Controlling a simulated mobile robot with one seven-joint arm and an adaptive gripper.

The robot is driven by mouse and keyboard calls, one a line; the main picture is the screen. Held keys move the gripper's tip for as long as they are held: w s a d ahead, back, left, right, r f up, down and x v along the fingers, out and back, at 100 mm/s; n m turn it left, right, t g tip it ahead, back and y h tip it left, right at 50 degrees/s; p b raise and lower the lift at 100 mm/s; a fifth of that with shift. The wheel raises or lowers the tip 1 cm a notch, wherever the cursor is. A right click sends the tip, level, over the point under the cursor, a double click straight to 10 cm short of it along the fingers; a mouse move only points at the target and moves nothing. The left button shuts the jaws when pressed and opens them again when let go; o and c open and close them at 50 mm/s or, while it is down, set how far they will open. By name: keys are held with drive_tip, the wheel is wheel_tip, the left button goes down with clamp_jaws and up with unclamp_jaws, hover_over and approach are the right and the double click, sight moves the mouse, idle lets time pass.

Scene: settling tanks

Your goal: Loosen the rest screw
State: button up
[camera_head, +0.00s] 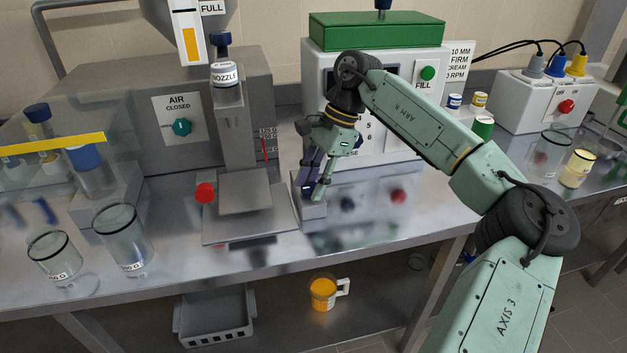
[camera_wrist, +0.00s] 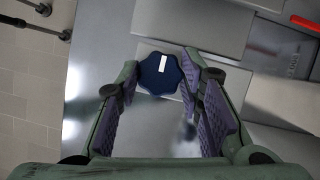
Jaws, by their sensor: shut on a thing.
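The rest screw (camera_wrist: 162,74) is a dark blue lobed knob with a white mark on top, seen from above in the wrist view. My gripper (camera_wrist: 164,80) has its two purple-padded fingers on either side of the knob, shut on it. In the head view my gripper (camera_head: 312,188) points down at a small grey block (camera_head: 312,212) at the right side of the filling stand.
The filling stand's plate (camera_head: 245,192) and a red knob (camera_head: 205,193) are to the left. The green-topped machine (camera_head: 375,32) stands close behind. Glass beakers (camera_head: 124,236) stand at the bench's front left. An orange jug (camera_head: 323,293) is on the lower shelf.

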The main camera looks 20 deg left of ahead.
idle(0.4)
drive_tip(key=o, duration=1.2)
drive_tip(key=shift+c, duration=0.2)
drive_tip(key=v, duration=1.2)
drive_tip(key=shift+a, duration=0.1)
